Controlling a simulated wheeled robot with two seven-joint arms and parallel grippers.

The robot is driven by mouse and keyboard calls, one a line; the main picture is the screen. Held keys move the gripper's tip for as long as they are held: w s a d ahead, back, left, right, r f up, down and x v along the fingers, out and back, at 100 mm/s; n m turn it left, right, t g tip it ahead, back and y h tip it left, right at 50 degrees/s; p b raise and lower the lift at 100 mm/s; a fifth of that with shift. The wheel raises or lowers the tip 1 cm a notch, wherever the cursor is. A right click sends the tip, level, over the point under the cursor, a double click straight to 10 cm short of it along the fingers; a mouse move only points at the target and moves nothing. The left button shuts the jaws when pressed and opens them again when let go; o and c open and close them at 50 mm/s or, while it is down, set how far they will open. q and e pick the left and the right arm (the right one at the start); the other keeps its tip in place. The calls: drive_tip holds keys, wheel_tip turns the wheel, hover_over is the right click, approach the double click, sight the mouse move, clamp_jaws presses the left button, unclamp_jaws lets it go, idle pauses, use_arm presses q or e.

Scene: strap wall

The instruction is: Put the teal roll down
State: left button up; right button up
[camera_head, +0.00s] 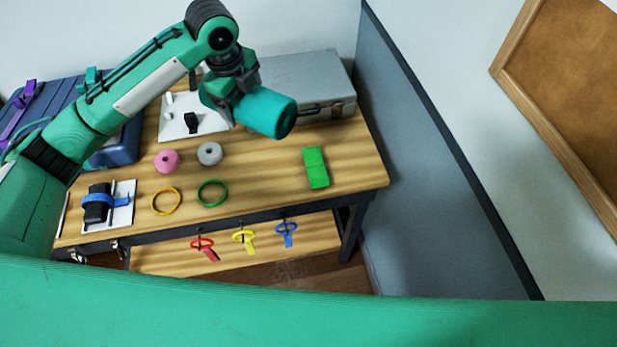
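The teal roll (266,112) is a thick cylinder, held up over the back of the wooden table (255,178). It lies tilted, with its dark round end facing right. The roll appears to be above the tabletop, in front of a grey metal case. My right gripper is out of view; a teal arm link crosses the bottom of the picture.
A grey case (305,75), white stand (180,122), pink roll (167,161), grey roll (210,153), yellow ring (166,202), green ring (212,194) and green block (315,167) are on the table. Coloured tags hang along the front. Bare wood lies between grey roll and green block.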

use_arm(q)
drive_tip(key=shift+s+d+f, duration=0.45)
drive_tip(key=shift+d, duration=0.1)
wheel_tip(320, 180, down, 15)
drive_tip(key=p, duration=0.3)
drive_tip(key=shift+w+a, duration=0.15)
wheel_tip(320, 180, down, 4)
drive_tip(key=shift+f+p, duration=0.1)
drive_tip(key=shift+p, duration=0.45)
drive_tip(key=shift+f, duration=0.15)
drive_tip(key=o, duration=1)
drive_tip(key=shift+a+r, duration=0.1)
drive_tip(key=shift+r, duration=0.55)
wheel_tip(320, 180, up, 11)
drive_tip(key=s+b, duration=0.1)
drive_tip(key=b, duration=0.1)
drive_tip(key=shift+s+a, duration=0.35)
